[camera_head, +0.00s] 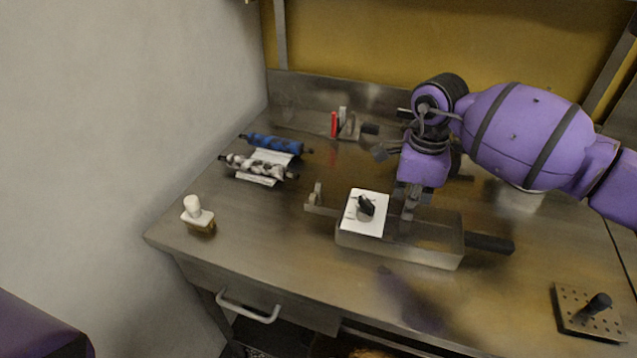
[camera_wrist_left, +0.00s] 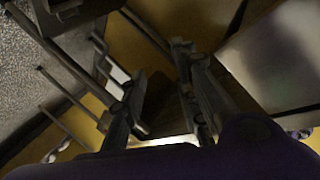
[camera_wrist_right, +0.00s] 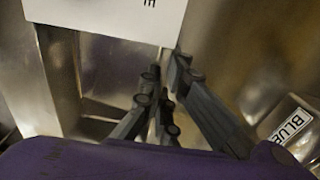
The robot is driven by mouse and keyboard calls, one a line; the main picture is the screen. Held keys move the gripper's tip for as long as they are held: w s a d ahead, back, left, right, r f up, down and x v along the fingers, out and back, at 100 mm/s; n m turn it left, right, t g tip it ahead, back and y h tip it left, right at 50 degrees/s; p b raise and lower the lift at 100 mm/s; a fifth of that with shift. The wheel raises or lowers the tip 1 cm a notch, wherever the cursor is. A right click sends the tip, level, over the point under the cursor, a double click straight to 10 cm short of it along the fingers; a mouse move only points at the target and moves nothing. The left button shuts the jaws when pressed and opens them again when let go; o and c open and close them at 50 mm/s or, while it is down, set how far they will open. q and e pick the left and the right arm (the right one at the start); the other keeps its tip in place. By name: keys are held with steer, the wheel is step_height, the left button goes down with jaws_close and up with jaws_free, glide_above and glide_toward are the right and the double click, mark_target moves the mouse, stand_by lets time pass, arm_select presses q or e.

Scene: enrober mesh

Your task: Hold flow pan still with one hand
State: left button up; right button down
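The flow pan seems to be the shallow metal pan (camera_head: 400,251) with a black handle (camera_head: 489,243) on its right, standing on the steel table. A white card (camera_head: 374,204) with a black knob (camera_head: 366,207) covers its left end. My right gripper (camera_head: 407,211) points down at the pan, just right of the card. In the right wrist view its fingertips (camera_wrist_right: 165,65) are close together below the white card; whether they pinch anything is unclear. My left gripper (camera_wrist_left: 160,75) is outside the head view; its wrist view shows the fingers apart, with nothing clear between them.
Blue (camera_head: 273,144) and mottled (camera_head: 261,166) rollers lie back left. A white-topped brush-like block (camera_head: 198,214) stands front left. A perforated plate (camera_head: 590,317) with a black knob sits front right. A red stick (camera_head: 334,125) stands at the back.

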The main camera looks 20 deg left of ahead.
arm_select(q)
steer(key=s+d+r+m+g+h, duration=0.2)
steer(key=d+r+m+g+h, duration=0.5)
steer(key=d+r+m+h, duration=0.9)
step_height(320, 180, up, 23)
steer(key=n+g+y, duration=0.6)
steer(key=n+y, duration=1.7)
steer(key=n, duration=0.7)
glide_above(315, 190)
step_height(315, 190, down, 11)
steer(key=shift+f, duration=0.15)
